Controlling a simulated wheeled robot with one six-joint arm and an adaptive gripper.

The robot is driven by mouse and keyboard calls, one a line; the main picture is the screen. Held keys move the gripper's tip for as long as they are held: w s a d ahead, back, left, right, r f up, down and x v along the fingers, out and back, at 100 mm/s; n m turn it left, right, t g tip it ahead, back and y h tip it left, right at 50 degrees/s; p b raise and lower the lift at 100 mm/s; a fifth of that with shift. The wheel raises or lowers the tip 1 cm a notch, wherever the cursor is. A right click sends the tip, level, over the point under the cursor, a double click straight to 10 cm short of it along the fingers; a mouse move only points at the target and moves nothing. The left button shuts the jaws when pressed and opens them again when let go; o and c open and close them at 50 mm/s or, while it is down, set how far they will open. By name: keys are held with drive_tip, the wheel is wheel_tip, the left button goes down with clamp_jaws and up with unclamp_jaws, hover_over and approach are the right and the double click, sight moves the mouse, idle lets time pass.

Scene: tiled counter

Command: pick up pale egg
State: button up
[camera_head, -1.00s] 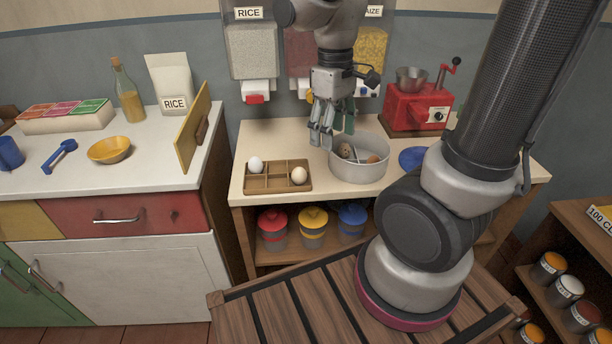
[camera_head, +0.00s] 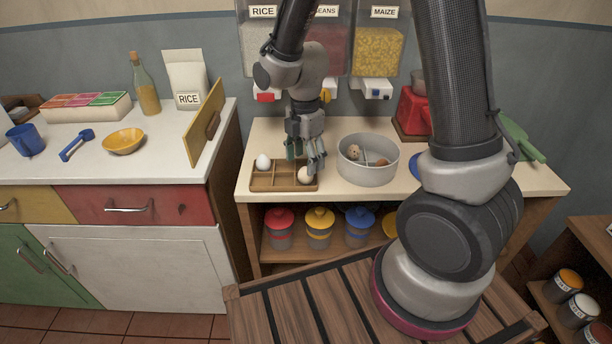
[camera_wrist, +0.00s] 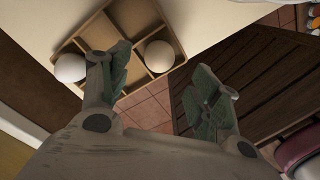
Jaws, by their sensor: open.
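A wooden divided tray (camera_head: 285,188) sits on the light counter. A pale cream egg (camera_head: 304,176) lies in its front right compartment, partly covered by my fingers in the head view. A whiter egg (camera_head: 263,162) lies in the back left compartment. My gripper (camera_head: 304,157) is open and empty, pointing down just over the tray's right part. In the wrist view my fingers (camera_wrist: 160,88) stand apart; the cream egg (camera_wrist: 159,56) shows ahead of the gap between them. The white egg (camera_wrist: 71,68) shows left of the left finger. I cannot tell the exact height over the egg.
A round grey pot (camera_head: 367,170) with a speckled egg (camera_head: 353,151) and a brown egg (camera_head: 382,162) stands just right of the tray. A yellow board (camera_head: 204,122) stands upright to the left. Dispensers hang behind, and a red grinder (camera_head: 412,112) is at the back right.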

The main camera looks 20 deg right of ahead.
sight(306, 176)
drive_tip(key=f, duration=0.4)
drive_tip(key=shift+w+d+f, duration=0.2)
drive_tip(key=shift+f, duration=0.15)
drive_tip(key=shift+c, duration=0.5)
drive_tip(key=c, duration=0.6)
drive_tip(key=shift+c, duration=0.2)
